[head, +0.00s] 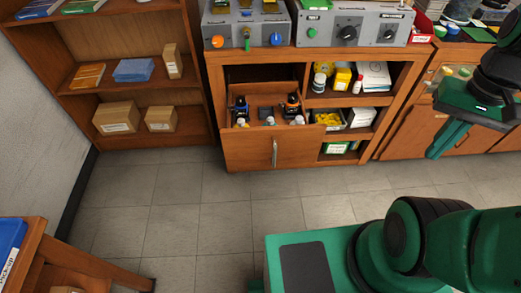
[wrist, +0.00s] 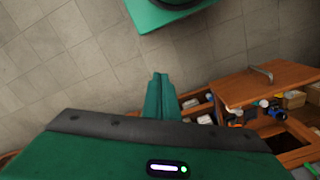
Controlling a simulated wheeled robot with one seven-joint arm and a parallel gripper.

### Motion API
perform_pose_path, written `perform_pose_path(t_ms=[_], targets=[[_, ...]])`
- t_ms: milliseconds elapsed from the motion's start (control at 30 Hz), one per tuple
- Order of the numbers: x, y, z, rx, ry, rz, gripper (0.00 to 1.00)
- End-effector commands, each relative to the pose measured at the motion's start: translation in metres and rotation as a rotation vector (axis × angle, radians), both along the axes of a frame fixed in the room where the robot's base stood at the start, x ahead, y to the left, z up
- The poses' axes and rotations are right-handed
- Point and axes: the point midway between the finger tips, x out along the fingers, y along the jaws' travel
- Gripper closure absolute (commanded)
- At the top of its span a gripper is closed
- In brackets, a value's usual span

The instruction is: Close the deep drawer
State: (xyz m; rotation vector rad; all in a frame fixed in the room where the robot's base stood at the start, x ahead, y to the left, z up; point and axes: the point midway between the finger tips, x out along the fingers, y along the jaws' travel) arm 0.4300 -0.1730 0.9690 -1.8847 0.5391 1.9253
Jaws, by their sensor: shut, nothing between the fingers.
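The deep drawer (head: 248,150) is in the lower left of the wooden cabinet in the head view. It stands pulled out, with its front panel forward of the cabinet. A vertical metal handle (head: 275,152) is on its front. Dark bottles and small white-capped items stand inside. In the wrist view the drawer front (wrist: 290,82) and its handle (wrist: 261,73) show at right. My gripper (head: 436,153) is raised at the right in the head view, well apart from the drawer. Its fingers (wrist: 159,78) are shut and empty in the wrist view.
Open shelves (head: 330,103) with boxes and bottles are right of the drawer. Test devices (head: 357,27) stand on the cabinet top. A bookshelf (head: 120,90) stands at left and a wooden cart (head: 65,256) at lower left. The tiled floor (head: 200,215) before the drawer is clear.

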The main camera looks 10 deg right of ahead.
Motion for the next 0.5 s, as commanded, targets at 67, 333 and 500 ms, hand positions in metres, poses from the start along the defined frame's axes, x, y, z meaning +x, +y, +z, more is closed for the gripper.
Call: perform_pose_path(t_ms=[67,333,500], targets=[[0.000,0.000,0.000,0.000,0.000,0.000,1.00],[0.002,0.005,0.001,-0.021,0.005,-0.043,1.00],[0.038,0.020,-0.011,-0.089,0.033,-0.159,1.00]])
